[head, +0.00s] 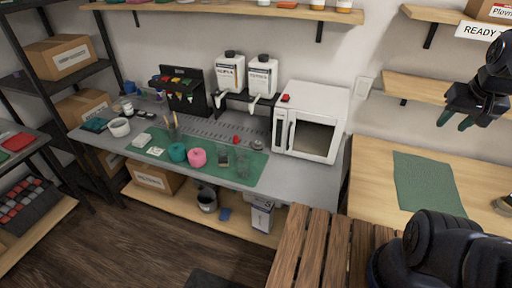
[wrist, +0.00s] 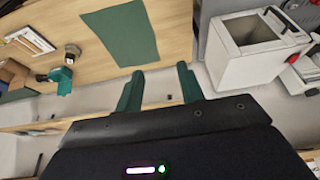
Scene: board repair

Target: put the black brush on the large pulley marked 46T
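My gripper (head: 454,119) hangs in the air at the upper right of the head view, above the wooden bench. Its two green fingers also show in the wrist view (wrist: 158,80), spread apart with nothing between them. I cannot make out the black brush or a pulley marked 46T in either view. A small dark-topped object (head: 504,203) is cut off at the right edge of the head view; I cannot tell what it is.
The wooden bench (head: 380,185) bears a bare green mat (head: 429,183). A grey workbench (head: 255,183) holds a white oven (head: 310,122), bottles, and pink (head: 197,157) and teal rolls. A slatted wooden surface (head: 320,250) is in front. The wrist view shows a green clamp-like tool (wrist: 61,78).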

